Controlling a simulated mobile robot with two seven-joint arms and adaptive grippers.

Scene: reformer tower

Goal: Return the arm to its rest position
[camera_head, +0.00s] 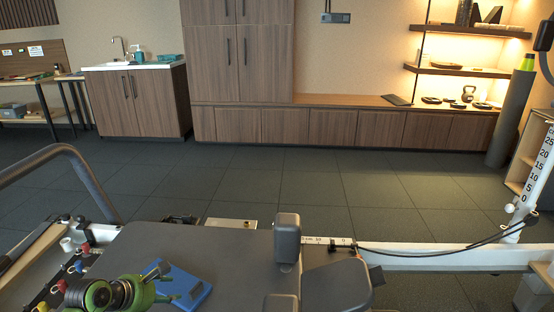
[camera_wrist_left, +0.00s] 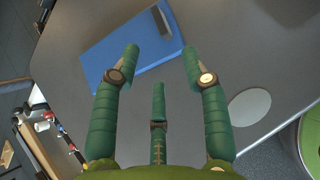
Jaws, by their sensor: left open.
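My left gripper (camera_head: 172,290) is at the lower left of the head view, over the dark padded carriage (camera_head: 150,240) of the reformer. Its green fingers (camera_wrist_left: 160,75) are spread apart in the left wrist view, with nothing held between them. A flat blue object (camera_head: 197,292) lies on the carriage just beside and beyond the fingers. It also shows in the left wrist view (camera_wrist_left: 112,52), with a small grey piece at its far edge. The head view partly hides it behind the gripper. My right gripper is not in view.
A grey curved bar (camera_head: 40,160) rises at the left. Shoulder pads (camera_head: 287,240) stand on the carriage's right side. A white rail (camera_head: 430,257) runs right to an upright scale (camera_head: 540,170). The floor beyond is clear up to wooden cabinets (camera_head: 240,75).

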